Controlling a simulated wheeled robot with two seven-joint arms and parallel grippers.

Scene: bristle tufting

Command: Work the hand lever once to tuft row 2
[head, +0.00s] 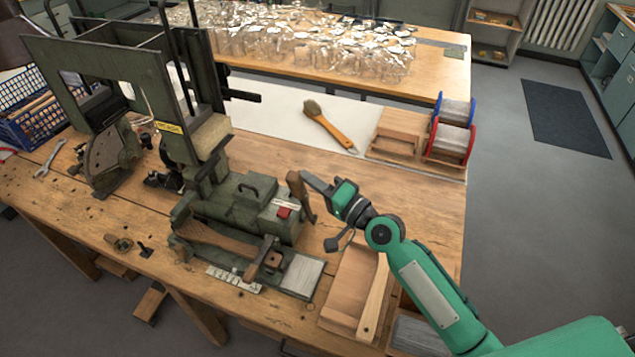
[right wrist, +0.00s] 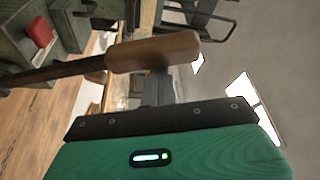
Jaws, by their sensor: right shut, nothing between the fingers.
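The olive-green tufting machine (head: 245,205) stands on the wooden bench, with a tall dark frame at its back. Its hand lever has a brown wooden handle (head: 298,190) on its right side. In the right wrist view the handle (right wrist: 155,52) lies across the picture on a dark rod, close in front of my gripper. My right gripper (head: 314,182) is shut and empty, its fingertips beside the handle; I cannot tell whether they touch it. The fingers (right wrist: 158,88) are partly hidden behind the handle in the wrist view. My left gripper is not in view.
A red button (head: 284,212) sits on the machine's top. A wooden tray (head: 350,290) lies below my right arm. A brush (head: 328,126), a wooden box (head: 397,133) and red and blue spools (head: 452,130) are behind. A wrench (head: 50,158) lies at left.

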